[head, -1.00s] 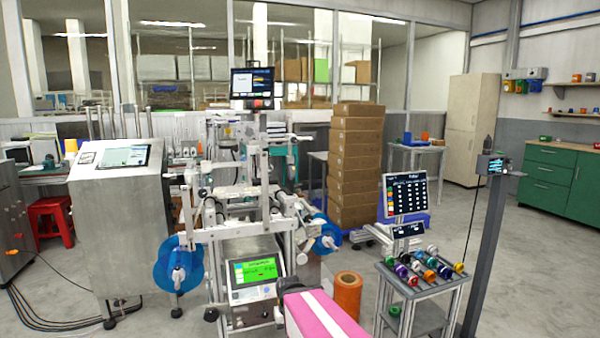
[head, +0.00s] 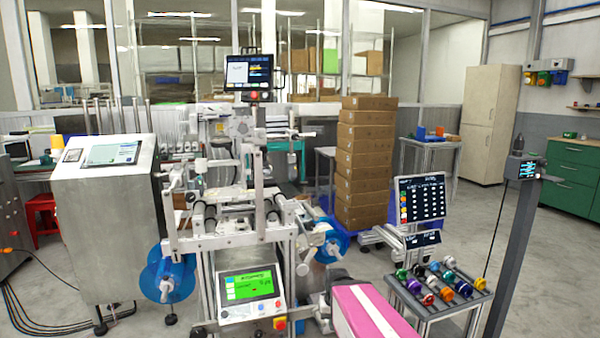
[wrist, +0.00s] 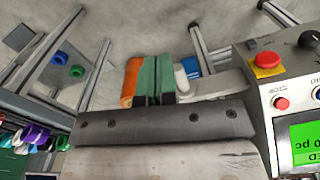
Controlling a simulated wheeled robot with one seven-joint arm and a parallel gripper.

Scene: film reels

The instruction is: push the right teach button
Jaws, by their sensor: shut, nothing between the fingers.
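The labelling machine's control panel (head: 250,297) with a green screen stands at the lower middle of the head view. In the wrist view the panel (wrist: 290,75) is at the right edge, upside down. It carries a red button on a yellow base (wrist: 267,62), a small red button (wrist: 281,103), a black knob (wrist: 310,38) and a partly cut-off ringed button (wrist: 317,95). I cannot tell which button is the right teach button. My gripper (wrist: 153,80) is shut and empty, left of the panel and apart from it. The head view does not show its fingertips clearly.
A cart (head: 470,299) with several coloured spools stands at the right. Blue film reels (head: 168,274) flank the machine. Stacked cartons (head: 365,160) stand behind. A grey post (head: 510,240) rises at the right.

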